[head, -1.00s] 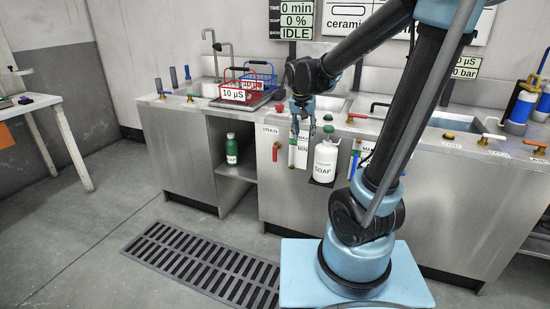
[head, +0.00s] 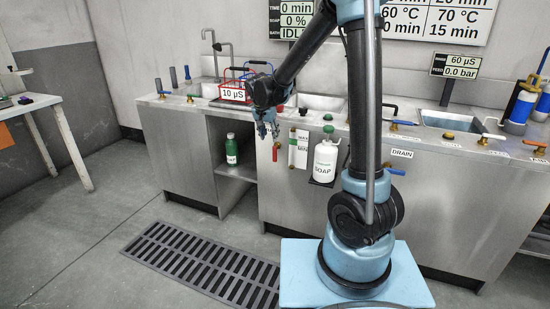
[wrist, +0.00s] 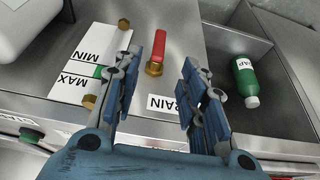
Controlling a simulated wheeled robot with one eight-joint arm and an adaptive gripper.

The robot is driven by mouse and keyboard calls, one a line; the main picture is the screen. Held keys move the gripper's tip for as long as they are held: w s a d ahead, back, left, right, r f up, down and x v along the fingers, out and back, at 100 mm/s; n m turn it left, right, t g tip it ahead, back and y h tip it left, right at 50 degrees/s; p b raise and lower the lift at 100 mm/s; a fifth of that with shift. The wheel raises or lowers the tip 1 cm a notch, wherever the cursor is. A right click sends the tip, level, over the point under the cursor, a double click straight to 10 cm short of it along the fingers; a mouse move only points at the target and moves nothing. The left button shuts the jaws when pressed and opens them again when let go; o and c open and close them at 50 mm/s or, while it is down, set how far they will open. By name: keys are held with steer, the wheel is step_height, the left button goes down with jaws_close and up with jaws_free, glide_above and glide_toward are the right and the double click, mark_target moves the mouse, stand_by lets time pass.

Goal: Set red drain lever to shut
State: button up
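The red drain lever (head: 276,152) hangs down from its brass fitting on the steel front of the sink unit. In the wrist view the red lever (wrist: 159,46) stands lengthwise from its brass fitting (wrist: 154,69), above a partly hidden "DRAIN" label (wrist: 160,102). My gripper (head: 267,134) is just above and left of the lever in the head view. In the wrist view my gripper (wrist: 173,52) has its fingers spread, with nothing between them.
A MIN/MAX level gauge (wrist: 83,70) is beside the lever. A white soap bottle (head: 325,163) stands to its right in the head view. A green bottle (head: 232,149) stands in the open bay to the left. A blue drain lever (head: 394,171) is further right.

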mark_target(274, 154)
steer(key=x, duration=1.5)
jaws_close()
steer(key=shift+d, duration=0.1)
steer(key=shift+a, duration=0.2)
